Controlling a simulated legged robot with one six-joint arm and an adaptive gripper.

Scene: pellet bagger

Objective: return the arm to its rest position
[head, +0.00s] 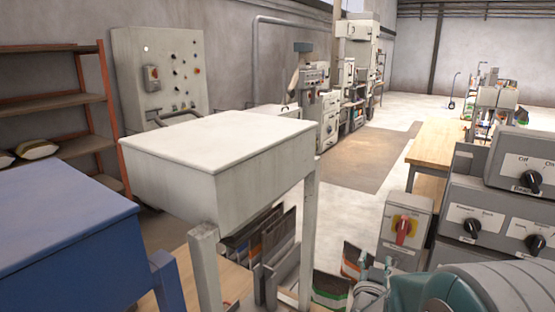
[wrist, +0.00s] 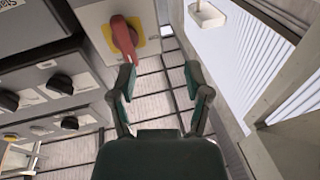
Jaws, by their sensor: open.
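My gripper (wrist: 160,82) shows in the wrist view with its two dark green fingers spread apart and nothing between them. Past the fingertips is a grey slatted surface. A red rotary switch (wrist: 124,38) on a yellow plate is just beyond the left fingertip, with no clear contact visible. In the head view the same red switch (head: 404,229) sits on a grey box at the lower right. My teal and grey arm fills the bottom right corner of the head view, close to that box. The fingers are hard to make out there.
Grey control boxes (head: 520,160) with black knobs stand at the right. A large pale hopper (head: 215,150) on legs is in the middle, with printed bags (head: 265,240) beneath. A blue bin (head: 60,230) is at the left. Open floor (head: 360,160) lies behind.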

